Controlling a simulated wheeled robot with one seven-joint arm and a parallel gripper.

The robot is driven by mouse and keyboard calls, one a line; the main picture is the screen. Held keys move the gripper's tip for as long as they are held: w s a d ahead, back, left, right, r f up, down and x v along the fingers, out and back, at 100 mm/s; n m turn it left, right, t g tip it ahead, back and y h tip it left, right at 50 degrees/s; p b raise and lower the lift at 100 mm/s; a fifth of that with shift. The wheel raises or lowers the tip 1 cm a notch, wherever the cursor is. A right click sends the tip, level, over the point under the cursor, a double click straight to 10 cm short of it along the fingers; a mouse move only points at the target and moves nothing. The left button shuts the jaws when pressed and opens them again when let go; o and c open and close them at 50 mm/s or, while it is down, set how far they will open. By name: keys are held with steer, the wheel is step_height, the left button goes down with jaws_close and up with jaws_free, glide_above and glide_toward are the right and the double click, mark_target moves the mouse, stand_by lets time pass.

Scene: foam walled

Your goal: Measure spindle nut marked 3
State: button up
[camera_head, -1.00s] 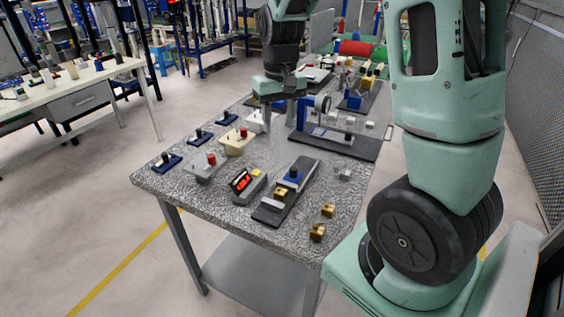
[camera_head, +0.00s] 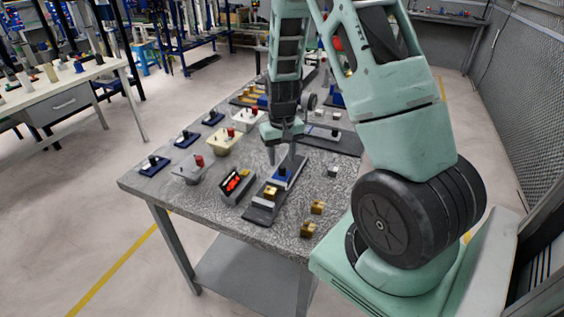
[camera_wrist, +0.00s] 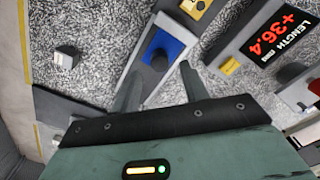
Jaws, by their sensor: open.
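A dark measuring fixture (camera_head: 262,208) lies on the speckled table, with a blue block and black knob (camera_head: 283,173) at its far end; they also show in the wrist view (camera_wrist: 160,50). A brass piece (camera_head: 270,192) sits on the fixture and shows at the top of the wrist view (camera_wrist: 195,6). Two loose brass pieces (camera_head: 317,207) (camera_head: 307,229) stand to its right. No mark 3 is readable on any. The display (camera_wrist: 275,35) beside the fixture reads LENGTH +36.4. My gripper (camera_wrist: 158,80) is open and empty, its fingers at either side of the blue block's end; contact is unclear.
A grey block with a red knob (camera_head: 188,172) and a cream one (camera_head: 223,142) stand left of the display. Several blue stands with black knobs (camera_head: 154,166) line the left table edge. A small grey piece (camera_head: 333,171) lies right of the fixture.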

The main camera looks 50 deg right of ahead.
mark_target(282, 166)
steer(key=shift+f, duration=1.55)
steer(key=c, duration=0.9)
steer(key=shift+o, duration=0.2)
steer(key=shift+s+a, duration=0.3)
steer(key=shift+a, duration=0.6)
steer(key=shift+s+a, duration=0.3)
steer(key=shift+a, duration=0.6)
steer(key=o, duration=0.9)
steer(key=shift+c, duration=0.2)
step_height(282, 166, up, 18)
steer(key=shift+f+b, duration=0.25)
steer(key=shift+b, duration=0.2)
steer(key=shift+a, duration=0.1)
